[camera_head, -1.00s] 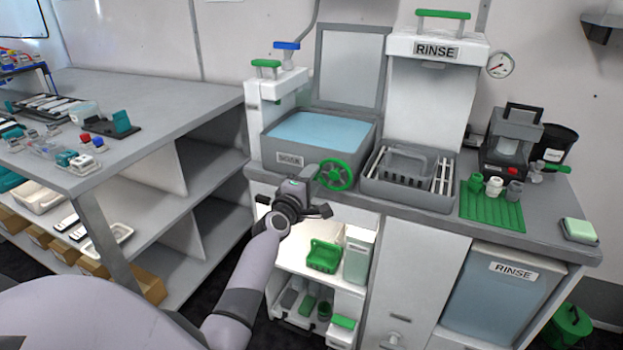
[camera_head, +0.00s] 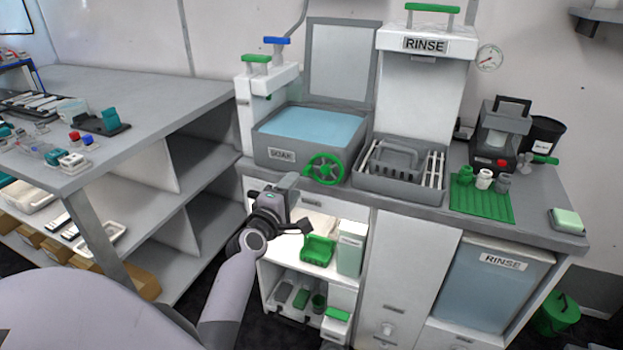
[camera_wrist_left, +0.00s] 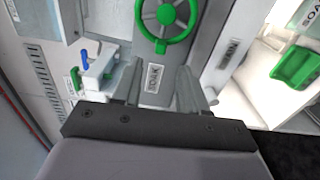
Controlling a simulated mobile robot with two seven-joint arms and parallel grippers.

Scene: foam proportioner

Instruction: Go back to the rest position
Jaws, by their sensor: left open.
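My left gripper (camera_head: 292,203) is in front of the counter's left part, below and left of the green handwheel (camera_head: 325,169). In the left wrist view its two fingers (camera_wrist_left: 160,85) stand apart with nothing between them. The green handwheel (camera_wrist_left: 167,18) shows beyond the fingertips, apart from them. It sits on the front of the SOAK basin (camera_head: 272,158), which holds blue liquid. My right gripper does not show in either view.
An open lit shelf with a green bin (camera_head: 317,249) lies below the counter, near my left arm. A RINSE station (camera_head: 425,90) and a rack tray (camera_head: 398,185) stand to the right. A grey side table (camera_head: 150,100) is at the left.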

